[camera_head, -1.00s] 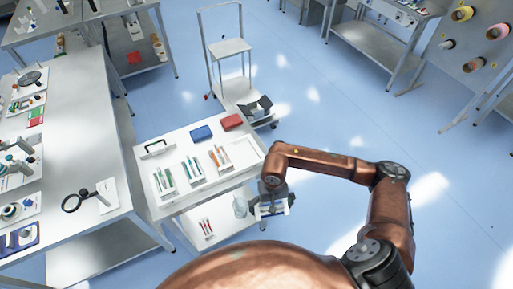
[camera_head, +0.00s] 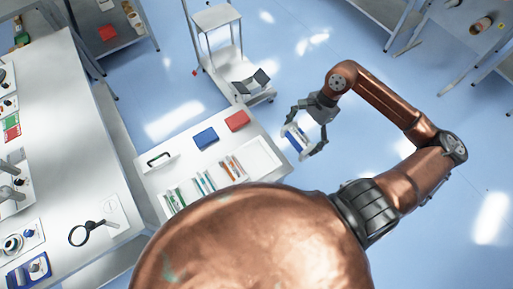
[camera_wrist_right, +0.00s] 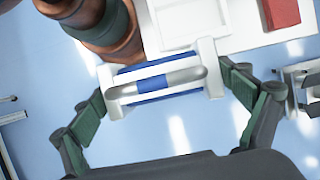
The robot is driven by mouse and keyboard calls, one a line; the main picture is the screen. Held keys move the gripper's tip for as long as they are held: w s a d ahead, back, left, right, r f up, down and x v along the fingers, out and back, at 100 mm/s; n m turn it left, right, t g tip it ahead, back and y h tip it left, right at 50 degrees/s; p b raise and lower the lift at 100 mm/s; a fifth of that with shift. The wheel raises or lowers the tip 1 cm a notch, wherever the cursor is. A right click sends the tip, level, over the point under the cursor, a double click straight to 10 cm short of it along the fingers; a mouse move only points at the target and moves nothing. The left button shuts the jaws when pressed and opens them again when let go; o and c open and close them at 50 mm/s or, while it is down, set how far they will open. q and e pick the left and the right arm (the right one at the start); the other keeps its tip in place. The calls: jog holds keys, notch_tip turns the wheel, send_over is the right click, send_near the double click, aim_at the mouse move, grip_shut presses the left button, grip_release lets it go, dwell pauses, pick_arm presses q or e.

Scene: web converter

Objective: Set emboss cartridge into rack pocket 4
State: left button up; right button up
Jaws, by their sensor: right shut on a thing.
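My right gripper (camera_head: 305,136) is shut on the emboss cartridge (camera_head: 295,141), a white-ended frame with a blue band. In the right wrist view the cartridge (camera_wrist_right: 187,77) sits lengthwise between the two fingers of the gripper (camera_wrist_right: 163,90), with a grey bar across it. In the head view it is just off the right edge of the white cart (camera_head: 158,183), over the floor. I cannot pick out a numbered rack or pocket 4. My left gripper is not in view.
A long workbench (camera_head: 75,160) is on the left. Blue floor is open on the right.

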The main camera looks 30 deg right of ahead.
jog(key=w+a+f+p, duration=0.1)
jog(key=w+a+f, duration=0.1)
jog(key=a, duration=0.1)
jog(key=w+a+f+p, duration=0.1)
jog(key=w+a+f, duration=0.1)
jog(key=a+f, duration=0.1)
jog(key=w+a+f+p, duration=0.2)
jog(key=a+f, duration=0.1)
jog(key=a, duration=0.1)
jog(key=shift+w+a+f, duration=0.25)
jog(key=shift+a, duration=0.15)
jog(key=shift+w+a+f, duration=0.2)
jog(key=shift+a+f, duration=0.15)
jog(key=shift+f, duration=0.1)
notch_tip(320, 180, down, 2)
jog(key=shift+f+p, duration=0.1)
jog(key=shift+p, duration=0.6)
jog(key=shift+f, duration=0.5)
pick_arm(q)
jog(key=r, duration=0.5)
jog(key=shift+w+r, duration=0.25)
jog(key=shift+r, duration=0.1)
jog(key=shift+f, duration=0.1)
pick_arm(e)
jog(key=shift+d+f, duration=0.1)
jog(key=o, duration=1.3)
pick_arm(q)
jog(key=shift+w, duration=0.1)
pick_arm(e)
jog(key=shift+o, duration=0.7)
